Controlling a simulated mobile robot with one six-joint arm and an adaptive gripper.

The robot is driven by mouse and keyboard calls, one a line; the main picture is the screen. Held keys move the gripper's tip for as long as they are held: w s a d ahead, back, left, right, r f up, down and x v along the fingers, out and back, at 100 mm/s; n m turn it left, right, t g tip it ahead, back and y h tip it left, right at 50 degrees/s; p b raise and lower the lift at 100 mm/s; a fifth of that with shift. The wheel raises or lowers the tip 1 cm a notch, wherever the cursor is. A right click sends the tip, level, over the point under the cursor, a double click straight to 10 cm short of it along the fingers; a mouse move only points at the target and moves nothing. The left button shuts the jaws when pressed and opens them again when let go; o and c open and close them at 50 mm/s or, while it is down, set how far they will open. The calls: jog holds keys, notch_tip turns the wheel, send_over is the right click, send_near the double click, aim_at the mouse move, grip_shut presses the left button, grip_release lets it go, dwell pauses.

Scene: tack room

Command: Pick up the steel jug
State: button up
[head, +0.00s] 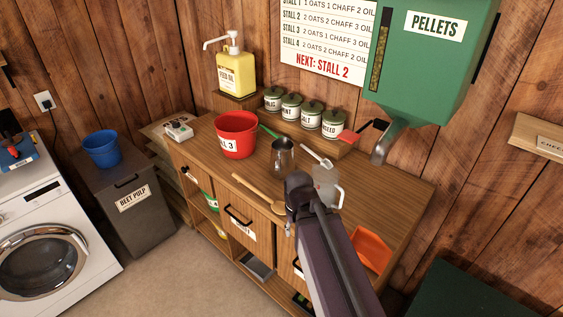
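The steel jug (283,157) stands upright on the wooden counter (400,200), right of the red bucket (236,134). Its shiny metal body is in plain sight and nothing holds it. My dark arm reaches up from the bottom of the head view, and its upper end is in front of the counter, below and right of the jug in the picture. My gripper and its fingertips do not show; the arm seems to hide them.
A clear measuring jug (326,185) stands close right of my arm's end. A wooden spoon (258,194) lies in front of the steel jug, and a white-ended scoop (316,155) lies behind it. Several canisters (291,106) line the back. An orange scoop (370,250) lies at right.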

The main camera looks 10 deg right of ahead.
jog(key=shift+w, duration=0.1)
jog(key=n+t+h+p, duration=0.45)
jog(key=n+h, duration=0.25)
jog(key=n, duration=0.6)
send_near(281, 162)
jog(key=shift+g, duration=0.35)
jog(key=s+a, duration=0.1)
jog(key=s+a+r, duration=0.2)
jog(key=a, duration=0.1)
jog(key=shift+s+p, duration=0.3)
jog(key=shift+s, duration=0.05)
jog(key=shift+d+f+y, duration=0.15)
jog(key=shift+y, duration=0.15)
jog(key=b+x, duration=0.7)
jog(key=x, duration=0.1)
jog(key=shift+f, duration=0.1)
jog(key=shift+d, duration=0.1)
